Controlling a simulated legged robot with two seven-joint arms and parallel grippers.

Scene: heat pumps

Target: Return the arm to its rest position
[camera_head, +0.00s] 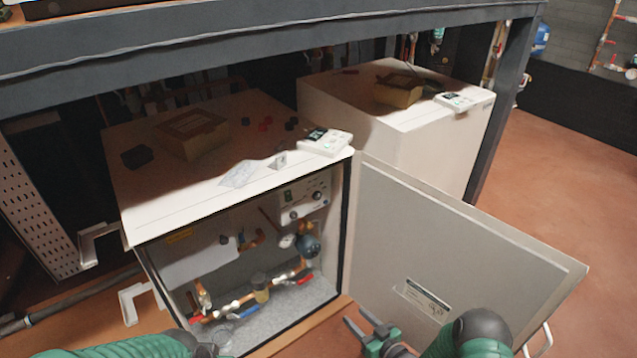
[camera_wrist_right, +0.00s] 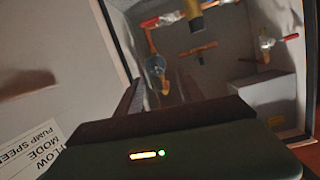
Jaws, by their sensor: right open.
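My right gripper (camera_head: 357,318) is at the bottom of the head view, just in front of the open door (camera_head: 450,250) of the near heat pump (camera_head: 235,195). Its two grey fingers are apart with nothing between them. In the right wrist view the fingers (camera_wrist_right: 156,90) point towards the open cabinet, and nothing is held there. My green left arm (camera_head: 130,347) enters at the bottom left; its gripper cannot be made out.
The cabinet holds copper pipes, valves with red and blue handles, and a control panel (camera_head: 303,196). A cardboard box (camera_head: 190,133) and a white device (camera_head: 326,142) lie on top. A second heat pump (camera_head: 390,110) stands behind. The floor (camera_head: 575,180) at right is clear.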

